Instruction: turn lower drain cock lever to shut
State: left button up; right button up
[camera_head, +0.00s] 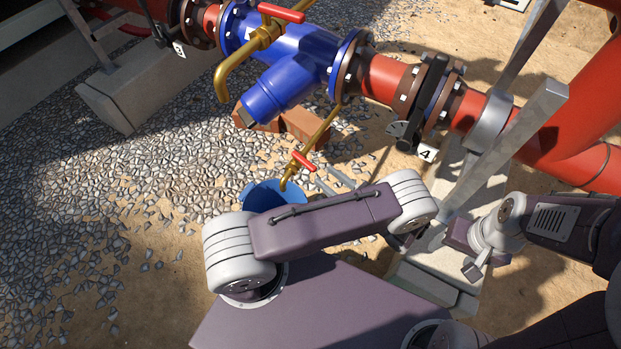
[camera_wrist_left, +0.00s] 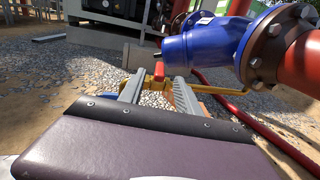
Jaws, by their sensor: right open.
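The lower drain cock is a thin brass pipe with a spout (camera_head: 285,182) and a small red lever (camera_head: 303,161), which appears to lie across the pipe. My left gripper (camera_head: 331,174) is just to the right of and below the lever in the head view, with its grey fingers apart. In the left wrist view, the lever (camera_wrist_left: 158,72) shows between and beyond the open fingertips of my left gripper (camera_wrist_left: 159,80); contact cannot be told. My right gripper (camera_head: 478,266) is open and empty at the right, far from the cock.
A blue bucket (camera_head: 262,197) stands under the spout, partly hidden by my arm. A blue strainer body (camera_head: 292,75) and an upper brass cock with a red lever (camera_head: 281,13) sit above. Red pipe (camera_head: 385,77) and a slanted metal support (camera_head: 520,130) stand right. Gravel lies left.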

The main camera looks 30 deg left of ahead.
aim_at(308, 163)
pick_arm(q)
jog(key=b+x, duration=0.1)
jog(key=x, duration=0.1)
jog(key=b+x, duration=0.1)
jog(key=x, duration=0.2)
jog(key=f+b+x, duration=0.1)
jog(key=x, duration=0.1)
jog(key=shift+w+a, duration=0.15)
jog(key=shift+a, duration=0.05)
jog(key=shift+w+a+r, duration=0.15)
jog(key=shift+w+a, duration=0.05)
jog(key=shift+a, duration=0.35)
grip_shut()
pick_arm(e)
notch_tip(308, 163, down, 4)
jog(key=shift+f, duration=0.2)
dwell(0.4)
